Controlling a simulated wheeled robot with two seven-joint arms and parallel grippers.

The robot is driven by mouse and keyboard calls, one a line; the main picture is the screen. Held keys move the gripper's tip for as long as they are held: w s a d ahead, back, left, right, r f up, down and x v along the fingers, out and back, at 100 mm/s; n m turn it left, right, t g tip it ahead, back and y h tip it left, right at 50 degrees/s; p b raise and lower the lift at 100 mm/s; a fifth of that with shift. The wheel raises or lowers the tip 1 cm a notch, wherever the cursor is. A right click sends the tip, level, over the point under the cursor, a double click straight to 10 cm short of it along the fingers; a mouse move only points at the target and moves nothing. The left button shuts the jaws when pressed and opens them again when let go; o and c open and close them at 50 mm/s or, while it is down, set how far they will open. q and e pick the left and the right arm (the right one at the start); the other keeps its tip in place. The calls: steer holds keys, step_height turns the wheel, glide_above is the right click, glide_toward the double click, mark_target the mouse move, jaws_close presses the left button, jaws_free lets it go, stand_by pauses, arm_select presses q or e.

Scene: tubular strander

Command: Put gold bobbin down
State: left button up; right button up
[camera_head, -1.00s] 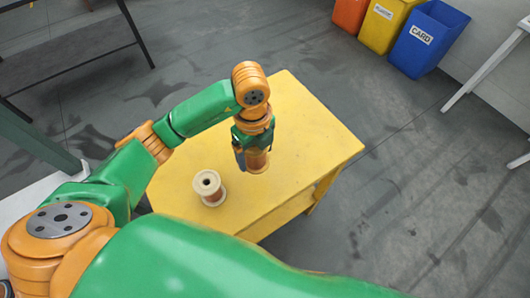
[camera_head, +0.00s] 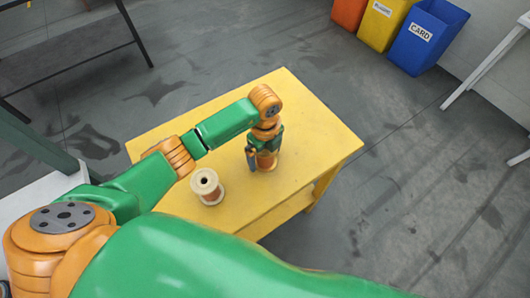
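A bobbin with a gold-copper winding (camera_head: 268,164) is at my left gripper (camera_head: 262,154), over the middle of the yellow table (camera_head: 305,115). The gripper points down and its fingers look closed around the bobbin, partly covering it. The bobbin is upright and its base seems at or very near the tabletop; I cannot tell if it touches. A second bobbin (camera_head: 207,187), with pale flanges and a copper winding, stands upright on the table to the left and nearer. My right gripper is not in view.
The table is clear to the right and at the back. Orange (camera_head: 350,12), yellow (camera_head: 386,24) and blue (camera_head: 428,38) bins stand on the floor at the back right. A dark-framed rack (camera_head: 75,62) stands at the far left.

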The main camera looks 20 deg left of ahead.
arm_select(q)
step_height(320, 180, up, 12)
steer(key=shift+r, duration=0.2)
stand_by(0.4)
